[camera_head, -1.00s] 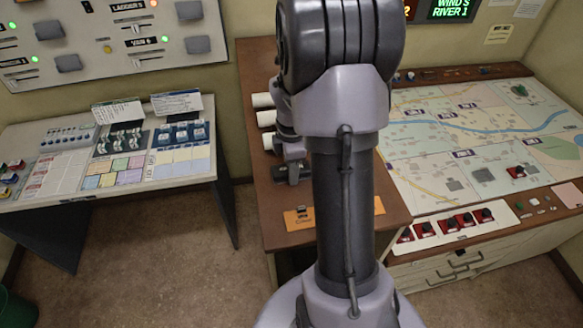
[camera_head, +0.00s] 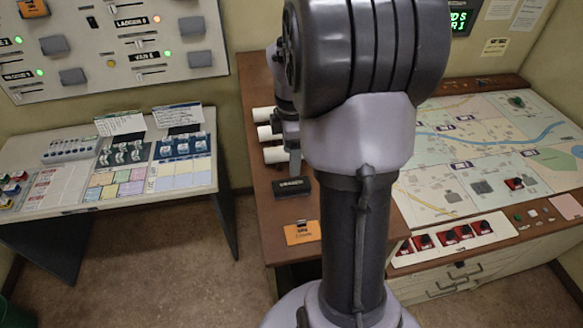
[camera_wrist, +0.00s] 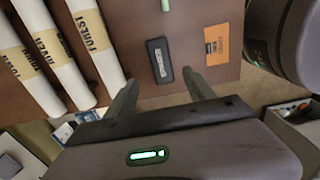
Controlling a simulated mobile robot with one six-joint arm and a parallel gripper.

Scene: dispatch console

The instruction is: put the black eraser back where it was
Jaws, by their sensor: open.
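The black eraser (camera_head: 292,188) lies flat on the brown tabletop, behind the orange card (camera_head: 302,233). In the wrist view the eraser (camera_wrist: 160,60) lies just beyond and between my two fingertips. My gripper (camera_wrist: 163,88) is open and empty, with both fingers spread apart. In the head view my arm covers much of the table, and the fingers show only in part above the eraser.
Several white paper rolls (camera_head: 269,133) lie to the left of my gripper at the back. The map table (camera_head: 480,160) with red-and-black pieces stands to the right. A console desk (camera_head: 110,170) stands to the left. Bare tabletop surrounds the eraser.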

